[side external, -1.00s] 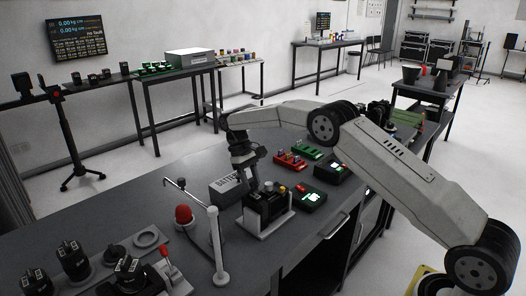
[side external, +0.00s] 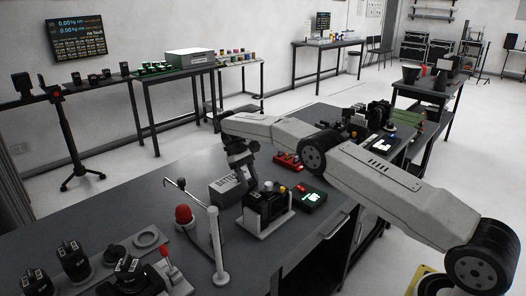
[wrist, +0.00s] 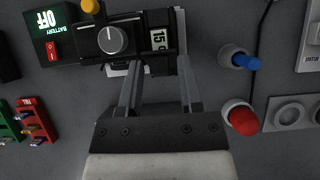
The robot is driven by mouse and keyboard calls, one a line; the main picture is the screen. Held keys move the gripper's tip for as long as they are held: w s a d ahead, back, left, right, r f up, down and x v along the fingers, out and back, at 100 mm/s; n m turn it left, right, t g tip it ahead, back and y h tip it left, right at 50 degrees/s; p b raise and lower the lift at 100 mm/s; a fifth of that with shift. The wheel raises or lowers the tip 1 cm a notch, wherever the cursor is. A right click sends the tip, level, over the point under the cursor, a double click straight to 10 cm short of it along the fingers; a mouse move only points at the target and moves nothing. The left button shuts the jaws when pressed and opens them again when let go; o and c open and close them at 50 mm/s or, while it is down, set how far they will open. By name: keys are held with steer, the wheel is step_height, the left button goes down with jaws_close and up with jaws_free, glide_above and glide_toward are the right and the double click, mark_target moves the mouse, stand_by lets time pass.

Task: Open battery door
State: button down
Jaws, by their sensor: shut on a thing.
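A black device (side external: 266,203) with a grey knob and a yellow button sits in a white holder (side external: 266,228) on the bench. In the wrist view it shows at the top, with its knob (wrist: 112,39) and a "15" window (wrist: 159,39). My gripper (side external: 250,182) is down at its far left side in the side view. In the wrist view my gripper (wrist: 159,66) has its two fingers apart, on either side of a dark edge part of the device, and is shut on it. I cannot tell clearly whether this part is the battery door.
A green-lit box (wrist: 46,34) marked "BATTERY OFF", with a red switch, stands beside the device.

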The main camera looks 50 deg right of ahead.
steer(key=shift+d, duration=0.1)
stand_by(0.3)
steer(key=c, duration=0.5)
jaws_free()
steer(key=shift+r, duration=1.65)
steer(key=shift+s+a+r, duration=0.2)
steer(key=shift+s+r, duration=1.4)
steer(key=shift+s, duration=0.7)
steer(key=shift+s+a+r, duration=0.25)
steer(key=shift+s+r, duration=1.4)
steer(key=shift+s, duration=0.7)
steer(key=shift+s+a+r, duration=0.2)
steer(key=shift+s+r, duration=1.4)
steer(key=shift+s, duration=0.7)
